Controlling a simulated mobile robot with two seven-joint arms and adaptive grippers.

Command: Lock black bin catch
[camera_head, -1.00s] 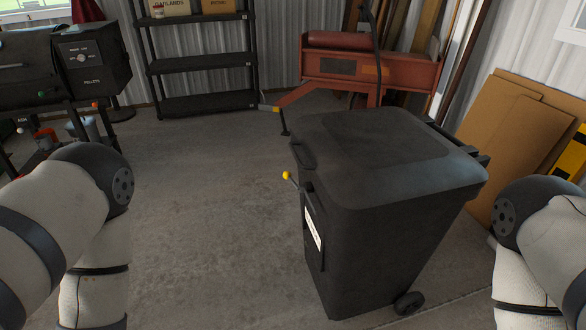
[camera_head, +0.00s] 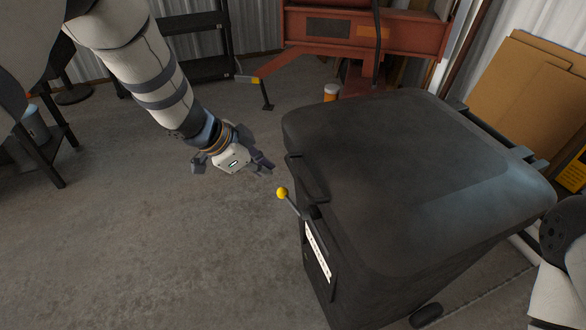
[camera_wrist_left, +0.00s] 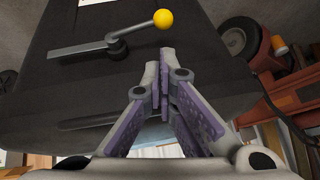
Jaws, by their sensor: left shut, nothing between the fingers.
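The black bin (camera_head: 400,170) stands upright on the floor with its lid down. Its catch is a grey lever (camera_head: 296,206) with a yellow ball knob (camera_head: 282,193), jutting from the front face towards the left. My left gripper (camera_head: 268,165) is shut and empty, just left of the bin's lid handle, a little above and beyond the knob. In the left wrist view, the shut fingertips (camera_wrist_left: 165,62) point at the bin's front, close to the lever (camera_wrist_left: 90,47) and its yellow knob (camera_wrist_left: 163,18), without visible contact. My right gripper is out of view.
A white label (camera_head: 318,250) is on the bin's front. A red machine (camera_head: 365,40) stands behind the bin, cardboard sheets (camera_head: 530,90) lean at right, and a black shelf (camera_head: 195,50) is at back left. The floor left of the bin is clear.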

